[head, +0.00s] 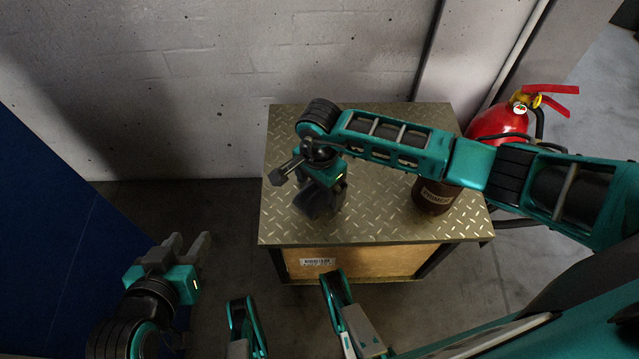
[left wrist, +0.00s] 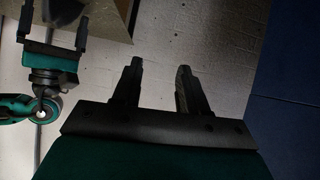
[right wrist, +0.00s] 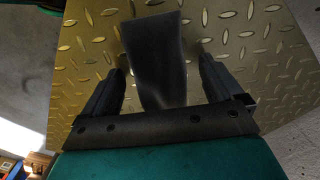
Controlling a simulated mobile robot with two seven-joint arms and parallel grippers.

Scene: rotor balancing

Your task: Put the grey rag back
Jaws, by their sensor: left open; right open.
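The grey rag (right wrist: 155,60) shows as a dark, flat piece between the fingers of my right gripper (right wrist: 160,88) in the right wrist view, over the diamond-plate top. My right gripper is open, with the fingers on either side of the rag. In the head view my right gripper (head: 320,205) points down over the cabinet top; the rag cannot be told apart from the dark fingers there. My left gripper (head: 193,252) is open and empty, left of the cabinet and away from it. It also shows empty in the left wrist view (left wrist: 157,85).
The cabinet (head: 375,225) has a diamond-plate top and a wooden front with a label. A brown jar (head: 436,198) stands on it under my right forearm. A red fire extinguisher (head: 497,127) stands behind right. A blue panel (head: 60,240) is at left. The front-left top is clear.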

